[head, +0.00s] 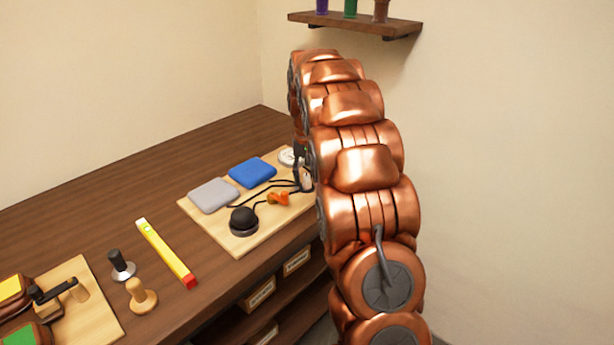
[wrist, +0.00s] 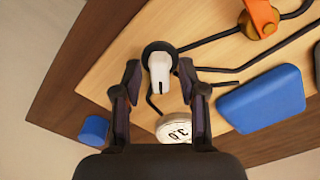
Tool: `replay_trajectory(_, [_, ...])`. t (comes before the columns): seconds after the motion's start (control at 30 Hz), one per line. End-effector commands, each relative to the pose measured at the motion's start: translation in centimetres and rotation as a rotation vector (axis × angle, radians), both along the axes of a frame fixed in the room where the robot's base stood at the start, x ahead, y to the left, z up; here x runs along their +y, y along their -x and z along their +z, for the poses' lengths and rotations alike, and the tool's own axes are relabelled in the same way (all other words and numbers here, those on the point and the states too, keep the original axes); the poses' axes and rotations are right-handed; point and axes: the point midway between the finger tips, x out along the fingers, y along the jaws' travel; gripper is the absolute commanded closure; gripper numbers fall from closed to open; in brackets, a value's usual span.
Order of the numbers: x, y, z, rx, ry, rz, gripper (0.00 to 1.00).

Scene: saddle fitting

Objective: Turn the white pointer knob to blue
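The white pointer knob (wrist: 159,73) sits on a round black base on the light wooden board (wrist: 110,75). Its narrow end, with a dark line, faces the bottom of the wrist view. My gripper (wrist: 159,75) is open, with one finger on each side of the knob and a visible gap on both sides. In the head view my copper arm hides most of the gripper and knob. No blue mark on the knob's base can be made out.
A white round dial (wrist: 173,128) marked "3.0" is close by the knob. A blue pad (wrist: 262,100), a grey pad (head: 214,194), an orange valve-like part (head: 278,198), a black dome (head: 243,220) and black cables share the board. A small blue object (wrist: 94,130) lies near the board's edge.

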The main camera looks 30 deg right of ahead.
Motion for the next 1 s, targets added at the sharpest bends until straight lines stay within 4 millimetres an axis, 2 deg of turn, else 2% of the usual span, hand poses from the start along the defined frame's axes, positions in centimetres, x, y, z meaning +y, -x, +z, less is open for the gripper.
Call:
replay_trajectory(0.37, [0.0, 0.0, 0.4, -0.001, 0.0, 0.001, 0.56])
replay_trajectory(1.0, [0.0, -0.1, 9.1, 0.0, -0.001, 0.001, 0.56])
